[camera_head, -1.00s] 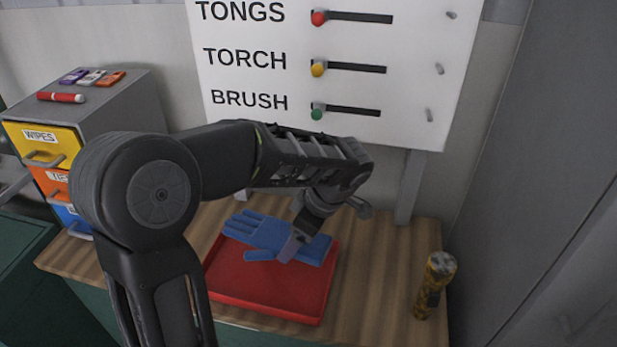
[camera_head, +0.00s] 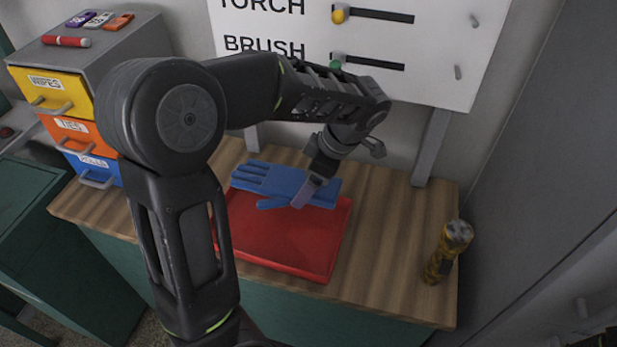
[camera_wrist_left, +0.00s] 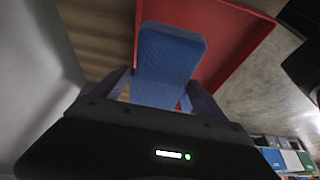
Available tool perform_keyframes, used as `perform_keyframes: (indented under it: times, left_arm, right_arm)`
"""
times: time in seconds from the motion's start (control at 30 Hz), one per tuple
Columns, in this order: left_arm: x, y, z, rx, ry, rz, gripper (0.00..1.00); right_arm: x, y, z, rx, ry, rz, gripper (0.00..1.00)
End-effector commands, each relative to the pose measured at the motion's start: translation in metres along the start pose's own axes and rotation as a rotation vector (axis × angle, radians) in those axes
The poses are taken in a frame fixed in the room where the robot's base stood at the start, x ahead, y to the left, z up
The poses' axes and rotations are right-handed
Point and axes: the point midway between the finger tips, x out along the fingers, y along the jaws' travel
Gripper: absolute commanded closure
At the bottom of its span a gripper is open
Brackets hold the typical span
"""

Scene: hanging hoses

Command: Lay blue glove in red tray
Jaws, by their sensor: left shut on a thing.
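The blue glove (camera_head: 274,181) is over the back part of the red tray (camera_head: 284,240), its fingers pointing left and its cuff at the right. My left gripper (camera_head: 304,192) is shut on the glove near its cuff. In the left wrist view the glove (camera_wrist_left: 168,62) shows between the two fingers (camera_wrist_left: 158,92), with the red tray (camera_wrist_left: 228,32) behind it. I cannot tell whether the glove touches the tray floor. The front of the tray is bare. My right gripper is not in view.
A flashlight (camera_head: 447,251) stands at the right end of the wooden bench (camera_head: 388,245). A drawer cabinet (camera_head: 62,92) with yellow, orange and blue drawers is at the left. A white labelled board (camera_head: 420,55) rises behind the bench.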

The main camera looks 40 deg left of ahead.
Motion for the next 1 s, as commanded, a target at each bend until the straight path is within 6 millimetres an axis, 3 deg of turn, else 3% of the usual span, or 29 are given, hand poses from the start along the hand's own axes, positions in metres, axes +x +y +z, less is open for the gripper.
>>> perform_keyframes:
  times: [0.43, 0.97, 1.0]
  left_arm:
    - [0.044, 0.000, 0.018, -0.001, 0.000, 0.000, 0.57]
    - [0.050, 0.000, 0.021, 0.000, 0.000, 0.000, 0.57]
    - [0.050, 0.000, 0.021, 0.000, 0.000, 0.000, 0.16]
  right_arm:
    - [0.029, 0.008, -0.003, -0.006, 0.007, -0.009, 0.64]
    - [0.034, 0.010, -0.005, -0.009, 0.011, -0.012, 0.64]
    - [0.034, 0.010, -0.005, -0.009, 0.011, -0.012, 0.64]
